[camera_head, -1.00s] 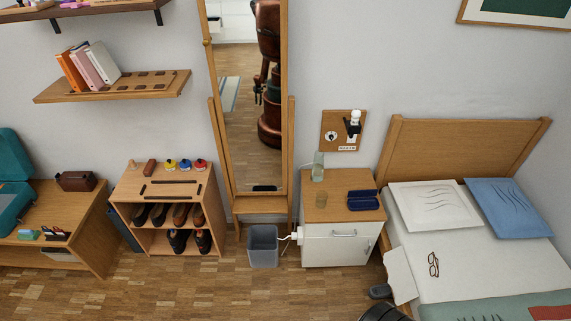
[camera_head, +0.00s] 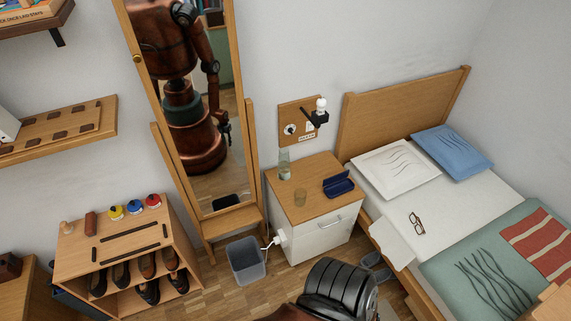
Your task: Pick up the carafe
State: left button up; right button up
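The carafe (camera_head: 284,164) is a clear, greenish glass vessel. It stands upright near the back left corner of the wooden top of the white bedside cabinet (camera_head: 318,202). A short glass tumbler (camera_head: 300,197) stands in front of it, apart from it. Neither of my grippers shows directly in the head view. A dark, rounded part of my own arm shows at the bottom middle, well in front of the cabinet.
A blue open case (camera_head: 338,185) lies right of the tumbler. A grey bin (camera_head: 246,261) stands on the floor left of the cabinet. The tall mirror (camera_head: 254,165) stands behind the bin. The bed (camera_head: 450,190) is close on the right. Slippers (camera_head: 375,265) lie on the floor beside the bed.

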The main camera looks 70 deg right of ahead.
aim_at(284, 172)
jog(key=z, duration=0.5)
jog(key=i, duration=0.6)
jog(key=z, duration=0.7)
